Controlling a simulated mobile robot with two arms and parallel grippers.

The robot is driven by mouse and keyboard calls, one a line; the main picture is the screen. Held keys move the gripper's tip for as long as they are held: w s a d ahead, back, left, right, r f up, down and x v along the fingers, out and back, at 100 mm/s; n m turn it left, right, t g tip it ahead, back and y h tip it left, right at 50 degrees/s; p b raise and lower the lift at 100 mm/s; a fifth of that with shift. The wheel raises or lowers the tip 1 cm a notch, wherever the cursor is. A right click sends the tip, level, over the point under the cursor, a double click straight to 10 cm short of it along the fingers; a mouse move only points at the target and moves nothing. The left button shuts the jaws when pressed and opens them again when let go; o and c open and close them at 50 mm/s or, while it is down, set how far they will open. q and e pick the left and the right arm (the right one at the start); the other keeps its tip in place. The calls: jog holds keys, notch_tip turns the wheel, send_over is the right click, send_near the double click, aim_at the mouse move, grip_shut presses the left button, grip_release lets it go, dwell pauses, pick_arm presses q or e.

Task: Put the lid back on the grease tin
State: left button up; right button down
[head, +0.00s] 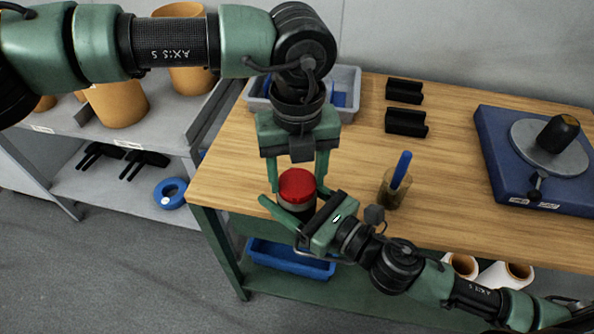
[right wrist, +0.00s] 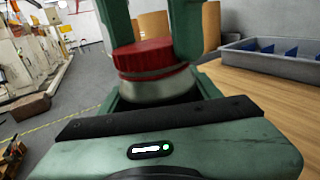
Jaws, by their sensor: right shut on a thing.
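The grease tin (head: 296,207) is upright near the table's left front edge; its pale body (right wrist: 157,86) also shows in the right wrist view. The red lid (head: 297,184) sits on top of the tin, with no clear gap beneath it; in the right wrist view the lid (right wrist: 150,57) looks level with the tin's rim. My right gripper (head: 297,212) is shut around the tin's body from the front right. My left gripper (head: 297,180) points down from above, its fingers apart on either side of the lid. Finger contact with the lid is hard to see.
A grey bin (head: 348,78) with blue parts stands behind my left gripper. A cup (head: 393,190) with a blue-handled tool is right of the tin. Black holders (head: 406,122) and a blue device (head: 540,170) lie farther right. The middle of the wooden table (head: 450,190) is clear.

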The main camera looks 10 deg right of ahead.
pick_arm(q)
jog(key=c, duration=0.6)
jog(key=m, duration=2.4)
jog(key=shift+m, duration=0.4)
jog(key=m, duration=0.4)
jog(key=o, duration=1.5)
